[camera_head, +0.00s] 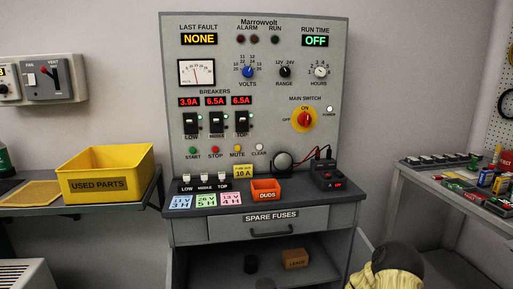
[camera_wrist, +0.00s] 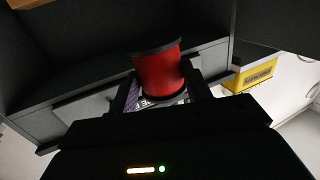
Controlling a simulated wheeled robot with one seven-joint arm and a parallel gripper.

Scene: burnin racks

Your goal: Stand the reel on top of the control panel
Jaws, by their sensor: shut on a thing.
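The control panel (camera_head: 330,85) is a tall grey upright board with a flat top edge, carrying displays, a dial, knobs, breakers and buttons. It stands at the back of a grey bench. The reel (camera_wrist: 158,75) is red with dark flanges and shows in the wrist view between the two black fingers of my gripper (camera_wrist: 163,90). My gripper is shut on it, and its lower end is partly hidden by the gripper. I do not make out the reel or my gripper in the head view.
The bench top holds an orange DUDS bin (camera_head: 265,190), coloured cards and a small black box (camera_head: 328,175). A yellow USED PARTS bin (camera_head: 108,174) is on the left shelf. A cluttered side bench (camera_head: 440,190) is at right. A black-and-yellow object (camera_head: 398,268) is at lower right.

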